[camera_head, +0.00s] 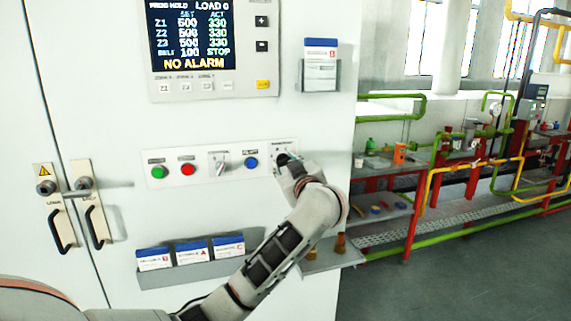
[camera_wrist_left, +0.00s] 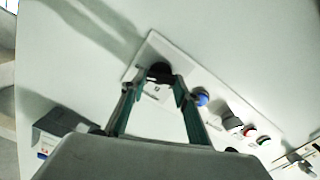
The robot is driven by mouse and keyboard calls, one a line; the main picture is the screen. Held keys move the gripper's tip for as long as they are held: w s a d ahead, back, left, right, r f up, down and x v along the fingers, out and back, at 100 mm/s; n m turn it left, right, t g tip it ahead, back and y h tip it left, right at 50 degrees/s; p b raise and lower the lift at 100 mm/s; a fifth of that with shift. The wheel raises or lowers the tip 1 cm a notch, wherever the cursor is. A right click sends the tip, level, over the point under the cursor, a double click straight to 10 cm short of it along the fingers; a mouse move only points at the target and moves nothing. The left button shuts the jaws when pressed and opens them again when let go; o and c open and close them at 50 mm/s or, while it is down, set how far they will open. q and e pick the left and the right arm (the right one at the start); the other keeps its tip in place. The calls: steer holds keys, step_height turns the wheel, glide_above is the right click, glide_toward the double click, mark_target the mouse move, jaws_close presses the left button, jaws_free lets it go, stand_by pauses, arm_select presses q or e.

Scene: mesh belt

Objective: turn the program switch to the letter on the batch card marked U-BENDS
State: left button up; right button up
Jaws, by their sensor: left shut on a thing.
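The program switch is a black knob (camera_wrist_left: 160,70) on a white plate at the right end of the control row, mostly hidden by my gripper in the head view. My left gripper (camera_head: 288,166) is at this switch; in the left wrist view its two fingers (camera_wrist_left: 158,84) are closed on the knob from both sides. Three batch cards with blue tops, a left one (camera_head: 154,259), a middle one (camera_head: 192,252) and a right one (camera_head: 229,247), stand on a low grey ledge. Each has a small red mark; their names are too small to read surely. My right gripper is not in view.
A green button (camera_head: 158,172), a red button (camera_head: 187,169), a grey selector (camera_head: 217,162) and a blue button (camera_head: 251,162) sit left of the switch. Above are a display (camera_head: 190,36) reading NO ALARM and a card holder (camera_head: 320,76). Door handles (camera_head: 97,226) are at left.

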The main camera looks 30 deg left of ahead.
arm_select(q)
steer(key=n, duration=0.4)
steer(key=shift+s+f+n, duration=0.1)
steer(key=shift+n, duration=0.2)
steer(key=n, duration=0.5)
steer(key=shift+f, duration=0.1)
steer(key=n, duration=0.4)
steer(key=shift+f, duration=0.1)
steer(key=shift+n+b, duration=0.4)
steer(key=shift+n, duration=1.4)
steer(key=shift+n+b, duration=0.3)
steer(key=shift+n, duration=0.1)
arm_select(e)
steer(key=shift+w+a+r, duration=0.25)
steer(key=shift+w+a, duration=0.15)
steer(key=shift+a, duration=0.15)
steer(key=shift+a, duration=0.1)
